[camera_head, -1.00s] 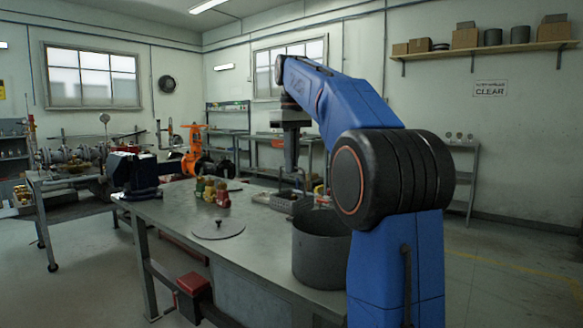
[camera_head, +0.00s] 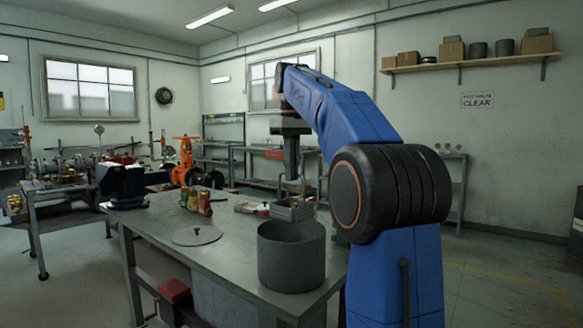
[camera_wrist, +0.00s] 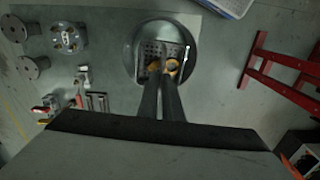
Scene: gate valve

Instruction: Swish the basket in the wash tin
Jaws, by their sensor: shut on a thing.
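The wash tin (camera_head: 291,262) is a dark grey round open pot at the near right of the bench. The basket (camera_head: 291,212) is small, grey and perforated. It shows just above the tin's far rim in the head view. My gripper (camera_head: 292,190) points down and is shut on the basket, with the grip itself hard to make out. In the wrist view the basket (camera_wrist: 152,48) lies within the circle of the tin (camera_wrist: 131,66), with orange-brown ring parts in it. My gripper (camera_wrist: 166,78) reaches down to it there. The basket's exact height against the rim cannot be told.
A flat round lid (camera_head: 197,236) lies left of the tin. Flanges (camera_wrist: 68,37) and small fittings (camera_wrist: 81,88) show in the wrist view. A red stand (camera_wrist: 270,65) is on the floor.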

